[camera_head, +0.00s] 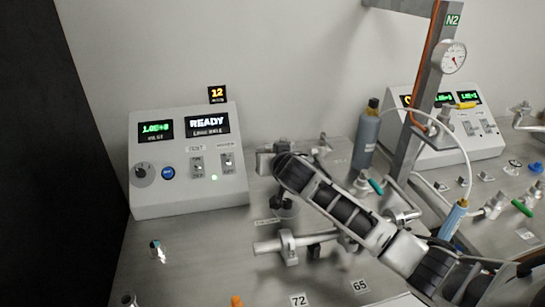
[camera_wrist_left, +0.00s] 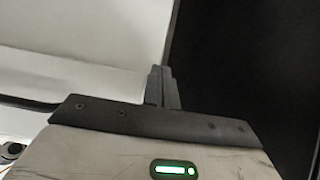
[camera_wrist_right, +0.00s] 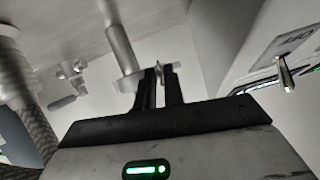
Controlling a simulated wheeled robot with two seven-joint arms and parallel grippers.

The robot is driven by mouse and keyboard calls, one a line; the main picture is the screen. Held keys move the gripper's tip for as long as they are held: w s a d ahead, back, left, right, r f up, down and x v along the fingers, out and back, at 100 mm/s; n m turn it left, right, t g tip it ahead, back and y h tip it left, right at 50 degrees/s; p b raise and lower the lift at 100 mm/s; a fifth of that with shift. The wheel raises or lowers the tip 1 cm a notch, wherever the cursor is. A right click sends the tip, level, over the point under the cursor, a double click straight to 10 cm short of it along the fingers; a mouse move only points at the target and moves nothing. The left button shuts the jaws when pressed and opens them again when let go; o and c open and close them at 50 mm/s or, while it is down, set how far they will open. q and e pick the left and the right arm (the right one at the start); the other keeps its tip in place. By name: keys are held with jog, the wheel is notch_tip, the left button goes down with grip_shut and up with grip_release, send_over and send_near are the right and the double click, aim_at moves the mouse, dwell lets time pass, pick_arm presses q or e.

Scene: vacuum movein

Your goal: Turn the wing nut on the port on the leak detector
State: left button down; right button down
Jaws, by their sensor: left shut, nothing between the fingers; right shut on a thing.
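The leak detector (camera_head: 188,160) is the grey console at the left in the head view, with a lit READY display. My right gripper (camera_head: 283,203) reaches in from the right, just right of the console, pointing down. In the right wrist view my right gripper (camera_wrist_right: 160,72) is shut on a small metal piece beside the end of a metal port tube (camera_wrist_right: 122,45). This piece looks like the wing nut (camera_wrist_right: 157,67), mostly hidden by the fingers. My left gripper (camera_wrist_left: 160,72) is shut and empty in the left wrist view, before a pale wall and dark panel.
A horizontal metal tube on a stand (camera_head: 287,246) lies below the right gripper. A grey bottle (camera_head: 367,140) and the N2 post (camera_head: 425,90) with a gauge stand to the right. A second console (camera_head: 465,130) is behind them.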

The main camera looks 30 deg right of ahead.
dwell(0.3)
jog(key=c, duration=1.5)
grip_release()
